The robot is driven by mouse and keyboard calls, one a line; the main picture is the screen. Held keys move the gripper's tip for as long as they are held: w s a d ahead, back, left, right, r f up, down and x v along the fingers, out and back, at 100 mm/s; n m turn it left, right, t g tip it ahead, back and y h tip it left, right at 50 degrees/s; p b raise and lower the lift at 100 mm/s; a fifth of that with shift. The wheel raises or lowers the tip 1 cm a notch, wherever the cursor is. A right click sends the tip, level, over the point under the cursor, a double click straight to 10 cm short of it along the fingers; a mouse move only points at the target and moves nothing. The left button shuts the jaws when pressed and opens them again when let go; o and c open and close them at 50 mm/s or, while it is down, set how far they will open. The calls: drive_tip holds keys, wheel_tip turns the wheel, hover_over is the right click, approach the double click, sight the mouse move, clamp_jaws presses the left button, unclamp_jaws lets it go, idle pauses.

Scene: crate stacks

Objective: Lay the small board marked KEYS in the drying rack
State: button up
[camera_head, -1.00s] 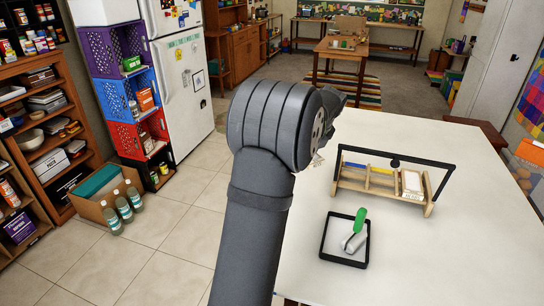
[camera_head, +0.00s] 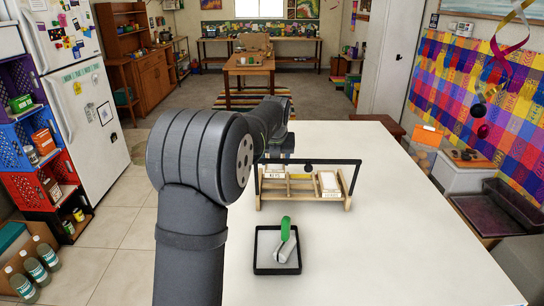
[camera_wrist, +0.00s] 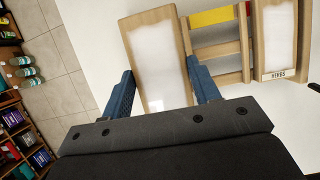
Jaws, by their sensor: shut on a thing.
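The small KEYS board (camera_head: 272,171) is a white panel in a pale wooden frame, its label facing the head camera. It lies over the left part of the wooden drying rack (camera_head: 346,203). I cannot tell whether it rests on the rack's bars or is just above them. In the wrist view my gripper (camera_wrist: 158,68) is shut on the KEYS board (camera_wrist: 160,62), a blue finger at each long side. In the head view my arm hides most of the gripper. The HERBS board (camera_head: 328,184) lies at the rack's right end and also shows in the wrist view (camera_wrist: 275,40).
A black bar with a round knob (camera_head: 308,167) stretches across the rack. In front of the rack, a black-rimmed tray (camera_head: 258,254) holds a green-handled roller (camera_head: 286,243). The white table (camera_head: 415,245) is clear to the right.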

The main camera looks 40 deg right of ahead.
drive_tip(key=shift+f, duration=2.2)
drive_tip(key=shift+f, duration=1.05)
drive_tip(key=o, duration=1.1)
drive_tip(key=shift+r, duration=4)
drive_tip(key=shift+f, duration=3.35)
